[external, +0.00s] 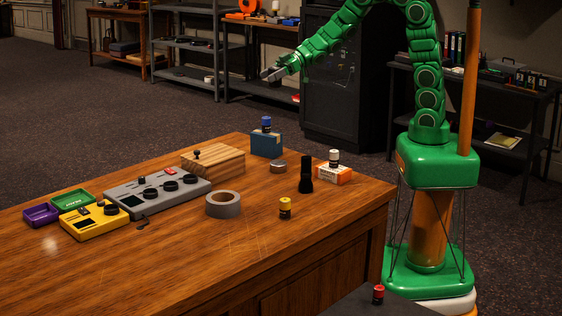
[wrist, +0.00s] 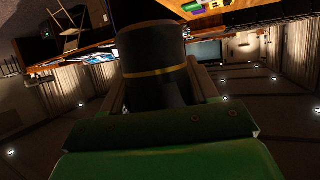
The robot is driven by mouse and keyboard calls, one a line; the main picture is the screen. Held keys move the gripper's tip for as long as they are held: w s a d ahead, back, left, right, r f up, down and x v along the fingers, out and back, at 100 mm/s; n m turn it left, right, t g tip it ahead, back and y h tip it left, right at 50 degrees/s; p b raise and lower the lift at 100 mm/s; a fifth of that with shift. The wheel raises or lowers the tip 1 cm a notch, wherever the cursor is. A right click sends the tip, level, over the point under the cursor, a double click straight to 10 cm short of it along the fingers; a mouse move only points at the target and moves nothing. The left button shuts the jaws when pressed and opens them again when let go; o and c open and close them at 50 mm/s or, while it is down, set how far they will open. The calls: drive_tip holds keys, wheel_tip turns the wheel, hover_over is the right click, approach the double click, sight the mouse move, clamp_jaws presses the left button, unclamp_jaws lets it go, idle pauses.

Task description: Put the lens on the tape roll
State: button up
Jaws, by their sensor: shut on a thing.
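The lens is a dark cylinder with a thin gold ring, large in the middle of the wrist view (wrist: 153,55). My gripper (external: 273,73) is shut on it, with a finger on each side. In the external view my gripper is raised in the air beyond the far side of the desk, well away from the tape roll; the lens is too small to make out clearly there. The tape roll (external: 223,212) is a grey ring lying flat on the wooden desk, with nothing on it.
Around the tape roll on the desk (external: 170,270) stand a grey mixer (external: 120,198), a wooden box (external: 222,164), a yellow-capped bottle (external: 285,210), a black flashlight (external: 306,175), a round tin (external: 278,167) and a blue box (external: 266,146). The desk's front is clear.

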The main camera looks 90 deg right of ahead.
drive_tip(key=w+a+r+n+g+y, duration=0.1)
drive_tip(key=w+a+n+g+y, duration=0.3)
drive_tip(key=a, duration=0.9)
drive_tip(key=w+a+r+n+y, duration=0.15)
drive_tip(key=w+a, duration=0.45)
drive_tip(key=a, duration=0.6)
drive_tip(key=s+a+f+n+g+y, duration=0.1)
drive_tip(key=s+a+n+g, duration=0.25)
drive_tip(key=a, duration=0.95)
drive_tip(key=s+a+f+n+g+y, duration=0.15)
drive_tip(key=s+a, duration=0.25)
drive_tip(key=a, duration=0.9)
hover_over(221, 200)
drive_tip(key=shift+n+g, duration=0.25)
drive_tip(key=shift+g, duration=0.15)
drive_tip(key=shift+d+f, duration=0.1)
drive_tip(key=shift+f, duration=8.95)
drive_tip(key=shift+f+h, duration=0.1)
drive_tip(key=shift+h, duration=0.2)
